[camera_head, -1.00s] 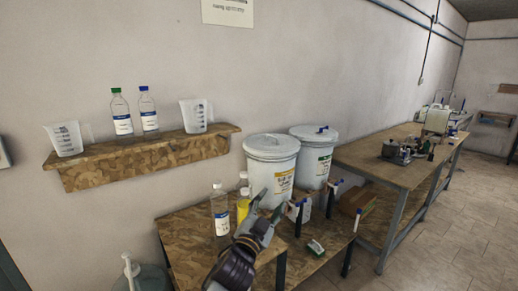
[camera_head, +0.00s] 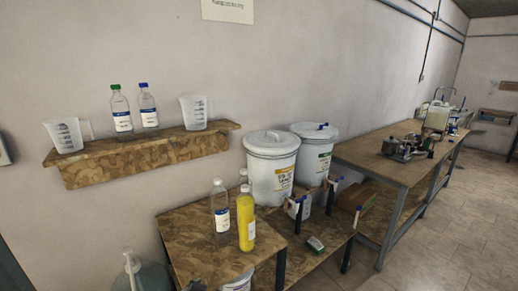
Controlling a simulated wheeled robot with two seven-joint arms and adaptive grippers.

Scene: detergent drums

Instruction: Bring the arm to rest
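Neither gripper shows in the head view now. Two white detergent drums with lids stand side by side: the left drum (camera_head: 270,168) has a yellow label, and the right drum (camera_head: 314,152) has a yellow and green label and a blue-handled piece on its lid. A bottle of yellow liquid (camera_head: 246,222) stands upright on the low wooden table (camera_head: 185,245). A clear bottle with a white cap (camera_head: 220,208) stands to its left, and another capped bottle is partly hidden behind the yellow one.
A wall shelf (camera_head: 145,155) holds two capped bottles and two measuring jugs. A long workbench (camera_head: 385,165) runs along the wall. The floor at right is clear.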

